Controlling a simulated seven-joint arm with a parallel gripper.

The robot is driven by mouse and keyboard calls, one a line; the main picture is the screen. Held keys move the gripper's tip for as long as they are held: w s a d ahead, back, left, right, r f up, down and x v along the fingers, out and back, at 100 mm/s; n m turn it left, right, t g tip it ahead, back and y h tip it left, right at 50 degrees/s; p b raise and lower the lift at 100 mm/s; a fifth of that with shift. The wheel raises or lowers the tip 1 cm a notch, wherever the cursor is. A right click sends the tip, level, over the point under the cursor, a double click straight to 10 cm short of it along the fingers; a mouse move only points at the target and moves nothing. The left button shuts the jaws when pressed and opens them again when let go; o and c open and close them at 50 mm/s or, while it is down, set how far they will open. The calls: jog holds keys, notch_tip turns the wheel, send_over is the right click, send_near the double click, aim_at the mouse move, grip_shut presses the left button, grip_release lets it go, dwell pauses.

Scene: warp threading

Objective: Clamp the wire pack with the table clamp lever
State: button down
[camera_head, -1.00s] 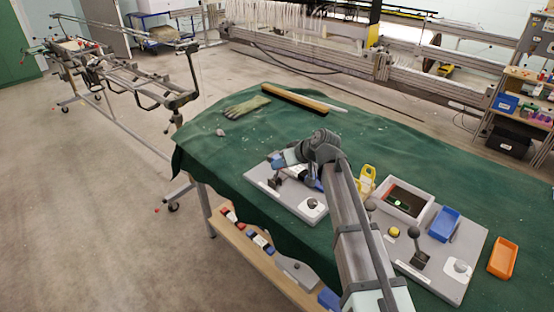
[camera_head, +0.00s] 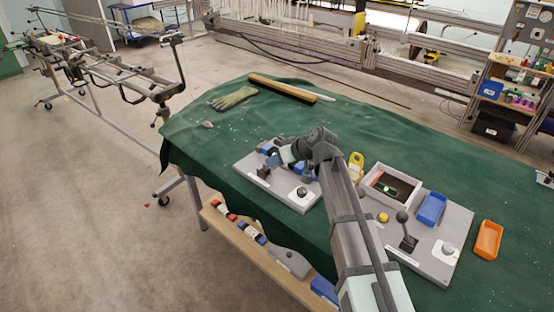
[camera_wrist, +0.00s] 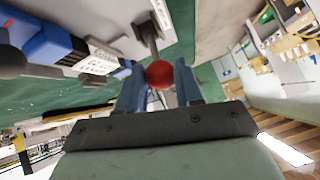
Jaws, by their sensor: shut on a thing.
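The clamp lever ends in a red ball knob (camera_wrist: 160,74) on a grey rod in the wrist view. My gripper (camera_wrist: 158,88) is shut on this knob, one blue-grey finger on each side. In the head view my gripper (camera_head: 276,158) is over the left grey plate (camera_head: 282,191), and the knob is hidden there. The wire pack appears to be the blue and black piece (camera_wrist: 48,42) with a white label, left of the lever in the wrist view. A blue part (camera_head: 268,149) shows beside my gripper in the head view. Whether the clamp presses on it cannot be told.
A second grey plate (camera_head: 440,262) carries a black lever (camera_head: 406,236), a blue tray (camera_head: 431,208) and a framed box (camera_head: 372,198). A yellow piece (camera_head: 356,165) and an orange tray (camera_head: 488,240) are nearby. A glove (camera_head: 233,97) lies farther back on the green cloth.

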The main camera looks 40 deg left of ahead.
jog(key=shift+d+f, duration=0.25)
jog(key=shift+f, duration=0.05)
jog(key=c, duration=1.1)
grip_release()
jog(key=o, duration=0.3)
jog(key=shift+a+r, duration=0.1)
jog(key=shift+a, duration=0.05)
jog(key=shift+o, duration=0.2)
jog(key=shift+r, duration=0.1)
jog(key=v, duration=1.3)
jog(key=shift+d+r, duration=0.25)
jog(key=shift+w, duration=0.1)
